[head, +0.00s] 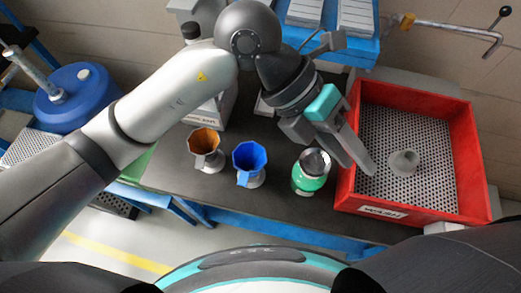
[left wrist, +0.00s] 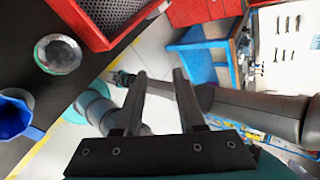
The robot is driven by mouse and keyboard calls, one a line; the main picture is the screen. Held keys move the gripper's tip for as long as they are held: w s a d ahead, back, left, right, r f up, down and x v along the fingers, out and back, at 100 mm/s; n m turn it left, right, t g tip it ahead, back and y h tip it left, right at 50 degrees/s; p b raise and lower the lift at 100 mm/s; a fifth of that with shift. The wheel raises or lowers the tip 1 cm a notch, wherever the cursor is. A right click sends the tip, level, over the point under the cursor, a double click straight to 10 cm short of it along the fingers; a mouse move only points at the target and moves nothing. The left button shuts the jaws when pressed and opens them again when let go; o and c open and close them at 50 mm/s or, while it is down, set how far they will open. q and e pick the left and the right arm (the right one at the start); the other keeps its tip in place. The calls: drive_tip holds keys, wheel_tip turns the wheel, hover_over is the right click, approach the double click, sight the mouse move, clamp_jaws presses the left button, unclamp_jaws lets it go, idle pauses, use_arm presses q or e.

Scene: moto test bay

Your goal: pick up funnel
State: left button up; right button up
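A small grey cone-shaped piece, which looks like the funnel (head: 404,162), sits on the perforated floor of the red tray (head: 357,203) in the head view. My left gripper (head: 358,168) is over the tray's left wall, left of the funnel and apart from it. In the left wrist view my left gripper (left wrist: 160,76) is open, with nothing between its fingers. The funnel does not show there; only a corner of the tray (left wrist: 88,30) does. A dark arm end in that view may be my right gripper, too small to read.
A green container (head: 309,178) with a silver top, a blue octagonal cup (head: 249,160) and an orange one (head: 204,146) stand on the dark table (head: 290,215) left of the tray. A blue rack (head: 350,48) is behind. The tray's floor around the funnel is clear.

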use_arm(q)
drive_tip(key=w+a+f+t+y, duration=0.3)
drive_tip(key=w+a+f+y, duration=0.1)
drive_tip(key=w+a+y, duration=0.15)
drive_tip(key=n+t+y, duration=0.1)
drive_tip(key=t+y, duration=0.1)
drive_tip(key=y, duration=0.1)
hover_over(262, 167)
drive_tip(key=f, duration=1)
drive_tip(key=shift+w+f+p, duration=0.2)
drive_tip(key=shift+f+p, duration=0.05)
drive_tip(key=shift+p, duration=0.05)
drive_tip(key=shift+s+f+p, duration=0.15)
drive_tip(key=shift+f+p, duration=0.25)
drive_tip(key=shift+f, duration=2.45)
clamp_jaws()
